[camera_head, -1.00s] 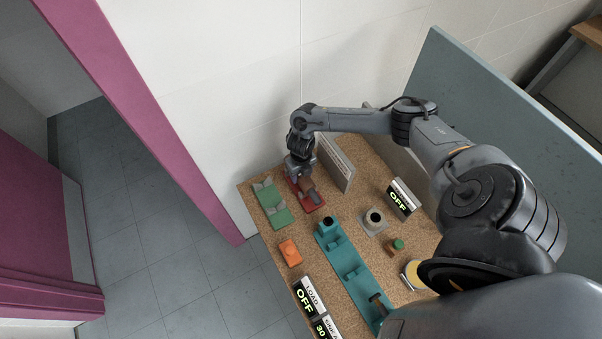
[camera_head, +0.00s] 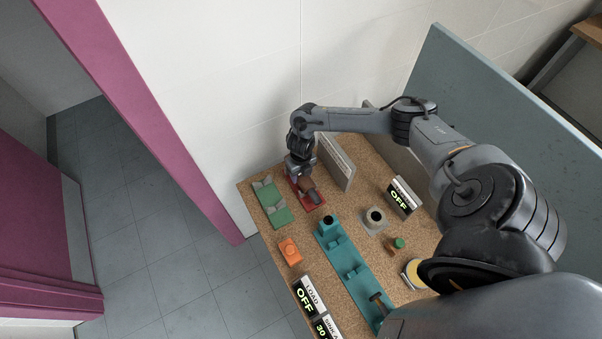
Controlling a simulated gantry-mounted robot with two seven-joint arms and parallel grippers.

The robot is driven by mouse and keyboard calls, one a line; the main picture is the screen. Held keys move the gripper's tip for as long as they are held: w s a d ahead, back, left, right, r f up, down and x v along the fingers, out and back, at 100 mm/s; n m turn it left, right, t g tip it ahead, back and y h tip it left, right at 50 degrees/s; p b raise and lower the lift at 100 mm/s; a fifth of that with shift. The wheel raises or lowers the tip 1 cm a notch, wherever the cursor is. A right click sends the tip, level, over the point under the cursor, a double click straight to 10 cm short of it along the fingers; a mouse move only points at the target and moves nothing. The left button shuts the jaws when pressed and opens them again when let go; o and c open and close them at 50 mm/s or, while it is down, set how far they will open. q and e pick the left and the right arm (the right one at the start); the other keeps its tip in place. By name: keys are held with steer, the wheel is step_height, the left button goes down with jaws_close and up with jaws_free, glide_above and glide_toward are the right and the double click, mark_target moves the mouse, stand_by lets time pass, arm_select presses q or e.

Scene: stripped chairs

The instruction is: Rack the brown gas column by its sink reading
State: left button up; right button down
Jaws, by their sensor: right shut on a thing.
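The brown gas column (camera_head: 312,193) shows as a short brown cylinder over the red rack (camera_head: 318,206) at the far left of the table. My right gripper (camera_head: 304,181) is shut on it, right at the rack. Whether the column rests in the rack or is held just above it I cannot tell. A green rack (camera_head: 271,203) lies to the left of the red one. Two displays face up: one (camera_head: 399,200) reads OFF, and a front one (camera_head: 310,296) reads LOAD OFF, with a partly cut-off 30 display (camera_head: 322,328) below it. My left gripper is out of view.
A teal fixture (camera_head: 345,262) with upright blocks runs along the table's front. An orange block (camera_head: 290,251), a grey round socket (camera_head: 375,217), a small green-topped part (camera_head: 398,243) and a yellow disc (camera_head: 413,275) stand around it. A white panel (camera_head: 337,162) stands behind the red rack.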

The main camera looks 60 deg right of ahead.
steer(key=shift+w+f, duration=0.1)
steer(key=shift+f, duration=0.15)
steer(key=shift+c, duration=1.7)
jaws_free()
